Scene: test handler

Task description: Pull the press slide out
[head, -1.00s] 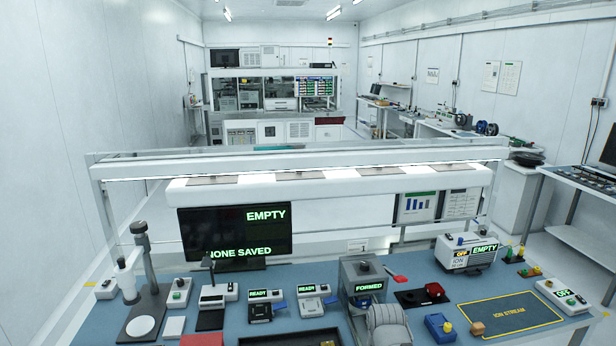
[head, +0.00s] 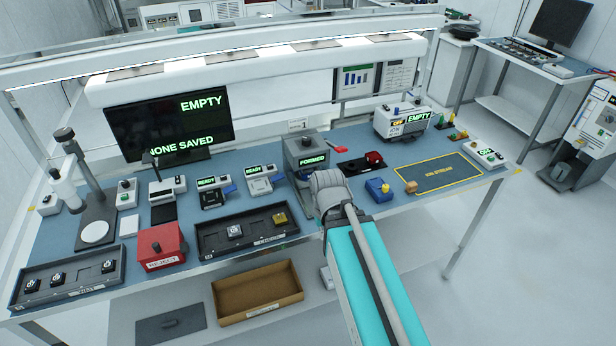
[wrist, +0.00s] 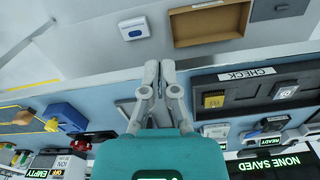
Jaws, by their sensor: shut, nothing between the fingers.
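The press (head: 303,152) is a grey upright machine on the blue bench, with a lit sign reading FORMED. My grey wrist stands in front of its lower part in the head view, so the press slide is hidden there. I cannot make out the slide in the wrist view either. My gripper (wrist: 160,68) is shut and empty in the wrist view, its fingertips together over the bench's front edge. The fingertips are hidden in the head view. I cannot tell whether they touch the press.
The CHECK tray (head: 212,249) lies left of my arm, with a red REJECT box (head: 172,256) beside it. A blue device (head: 378,193) and the yellow-outlined ION STREAM area (head: 437,172) are to the right. A cardboard box (head: 225,309) sits on the shelf below.

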